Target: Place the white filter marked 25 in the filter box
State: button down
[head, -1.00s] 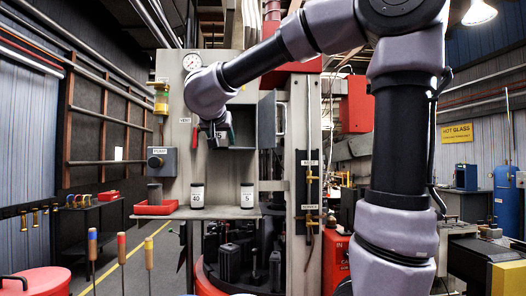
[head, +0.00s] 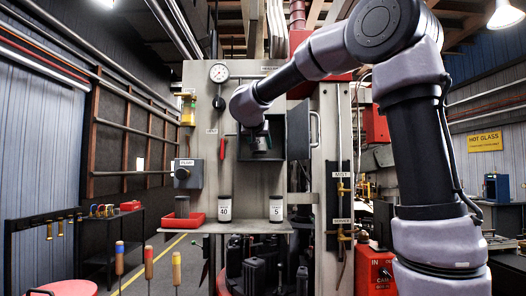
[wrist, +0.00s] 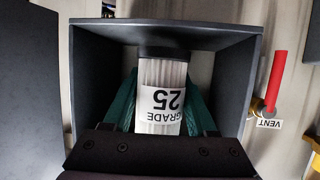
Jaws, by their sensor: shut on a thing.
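The white pleated filter (wrist: 163,80) has a label reading "GRADE 25", upside down in the wrist view, and a dark end cap. My gripper (wrist: 160,112) is shut on it, with a green finger on either side. The filter lies within the opening of the grey filter box (wrist: 88,75); whether it touches the back wall I cannot tell. In the head view my gripper (head: 262,146) is at the box (head: 272,125), whose door (head: 298,130) stands open to the right. There the gripper hides most of the filter.
Filters marked 40 (head: 224,209) and 5 (head: 276,209) stand on the shelf (head: 245,227) below the box. A red tray (head: 184,220) is at the shelf's left. A red vent handle (wrist: 276,80) is beside the box in the wrist view.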

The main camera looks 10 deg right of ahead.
jog(key=w, duration=0.1)
jog(key=w+d, duration=0.1)
jog(key=w, duration=0.2)
jog(key=shift+d, duration=0.3)
jog(key=shift+s+a+f, duration=0.1)
jog(key=shift+s+f, duration=0.05)
jog(key=shift+f, duration=0.55)
jog(key=shift+f, duration=0.15)
jog(key=shift+c, duration=1)
grip_release()
jog(key=v, duration=1.2)
